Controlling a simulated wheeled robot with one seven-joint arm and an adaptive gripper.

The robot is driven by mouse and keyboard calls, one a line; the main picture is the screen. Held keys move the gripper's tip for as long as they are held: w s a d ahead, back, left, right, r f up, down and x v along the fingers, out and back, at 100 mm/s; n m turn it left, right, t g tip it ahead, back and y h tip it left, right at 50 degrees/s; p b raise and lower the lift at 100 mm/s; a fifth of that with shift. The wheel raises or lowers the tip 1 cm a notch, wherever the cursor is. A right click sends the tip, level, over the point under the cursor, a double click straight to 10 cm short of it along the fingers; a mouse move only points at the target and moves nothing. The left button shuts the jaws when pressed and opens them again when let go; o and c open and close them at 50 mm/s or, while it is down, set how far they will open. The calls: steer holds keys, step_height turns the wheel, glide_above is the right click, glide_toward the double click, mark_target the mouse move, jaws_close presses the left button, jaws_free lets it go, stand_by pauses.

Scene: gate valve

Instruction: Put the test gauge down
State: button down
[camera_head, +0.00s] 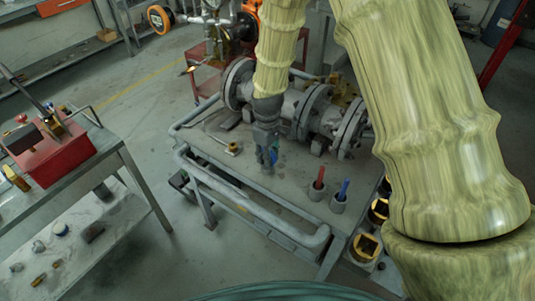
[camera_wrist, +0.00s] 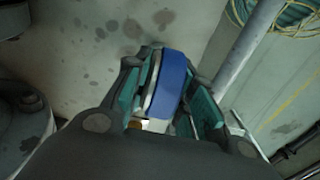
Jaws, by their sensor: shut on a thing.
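My gripper (camera_head: 266,150) is over the near part of the grey valve bench (camera_head: 235,165), pointing down. In the wrist view its teal-padded fingers (camera_wrist: 168,92) are shut around a round gauge with a blue case and a pale edge (camera_wrist: 172,78), taken to be the test gauge. The gauge stands on edge between the pads, and its dial cannot be read. A small brassy part shows below it. In the head view the gauge is mostly hidden by the gripper. Whether it touches the bench cannot be told.
A flanged grey pipe and valve (camera_head: 300,108) lie behind my gripper. Two cups with a red-handled tool (camera_head: 318,185) and a blue-handled tool (camera_head: 341,192) stand to the right. A pipe rail (camera_head: 240,205) edges the bench. A small brass fitting (camera_head: 233,148) lies left. Stained bench top (camera_wrist: 95,45) is bare.

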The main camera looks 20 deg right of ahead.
steer(key=shift+f, duration=0.1)
steer(key=c, duration=1.2)
jaws_free()
steer(key=shift+r+b, duration=1.2)
steer(key=shift+r, duration=4.95)
